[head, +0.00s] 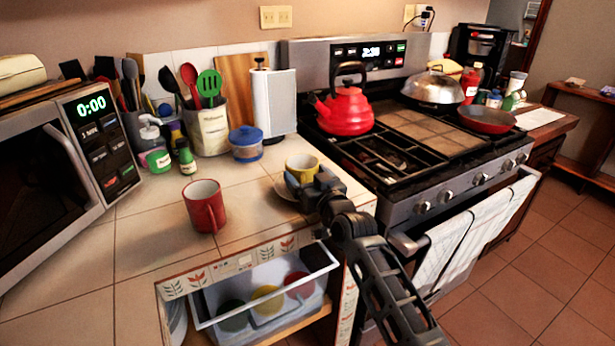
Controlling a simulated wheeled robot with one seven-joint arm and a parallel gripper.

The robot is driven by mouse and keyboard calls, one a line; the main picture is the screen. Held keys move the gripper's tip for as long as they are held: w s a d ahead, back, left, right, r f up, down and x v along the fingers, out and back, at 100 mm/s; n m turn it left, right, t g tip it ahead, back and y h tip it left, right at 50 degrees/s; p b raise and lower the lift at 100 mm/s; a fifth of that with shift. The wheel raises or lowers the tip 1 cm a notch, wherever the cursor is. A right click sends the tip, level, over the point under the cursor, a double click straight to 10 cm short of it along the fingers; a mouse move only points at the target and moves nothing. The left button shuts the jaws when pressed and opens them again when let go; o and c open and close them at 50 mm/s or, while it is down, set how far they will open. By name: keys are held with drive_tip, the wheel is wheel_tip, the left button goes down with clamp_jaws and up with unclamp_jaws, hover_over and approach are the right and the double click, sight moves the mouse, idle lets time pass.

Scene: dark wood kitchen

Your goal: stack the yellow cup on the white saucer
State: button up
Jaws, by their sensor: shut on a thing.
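The yellow cup (302,164) is upright near the right end of the tiled counter. My gripper (308,182) is at its near side and shut on it. The white saucer (284,189) lies under and around the cup, with its left rim showing and the rest hidden by my gripper and arm. The cup appears to be over the saucer. I cannot tell if its base touches the saucer.
A red mug (204,206) stands to the left on the counter. The stove (385,160) with a red kettle (345,108) is at right. An open drawer (265,285) holds several bowls below.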

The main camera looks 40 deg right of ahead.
drive_tip(key=shift+f+b, duration=0.3)
drive_tip(key=shift+b, duration=0.15)
drive_tip(key=o, duration=1)
drive_tip(key=shift+r+p, duration=0.5)
drive_tip(key=shift+p, duration=0.05)
drive_tip(key=b+v, duration=0.3)
drive_tip(key=v, duration=0.9)
drive_tip(key=shift+f, duration=0.15)
